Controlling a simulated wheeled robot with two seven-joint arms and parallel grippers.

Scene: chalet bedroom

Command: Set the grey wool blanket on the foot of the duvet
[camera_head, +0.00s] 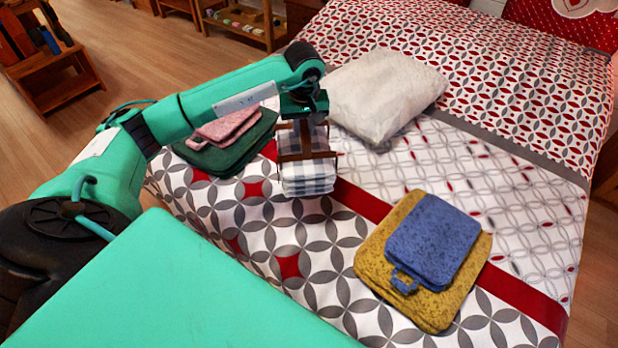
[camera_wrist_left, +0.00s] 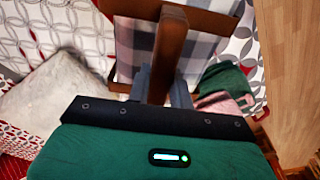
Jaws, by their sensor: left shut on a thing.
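A grey-and-white checked folded cloth (camera_head: 307,176), the only grey blanket-like piece I see, sits within a brown wooden frame (camera_head: 279,143) over the patterned duvet (camera_head: 330,233). My left gripper (camera_head: 303,118) is above it, pointing down. In the left wrist view its fingers (camera_wrist_left: 160,88) are shut on the frame's wooden bar (camera_wrist_left: 170,45), with the checked cloth (camera_wrist_left: 205,52) beyond. I cannot tell whether the cloth's underside touches the duvet. My right gripper is not in view.
A blue folded piece (camera_head: 433,239) lies on a mustard one (camera_head: 374,263) at right. A pink piece (camera_head: 228,124) lies on a green one (camera_head: 243,148) at left. A white pillow (camera_head: 385,95) lies behind.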

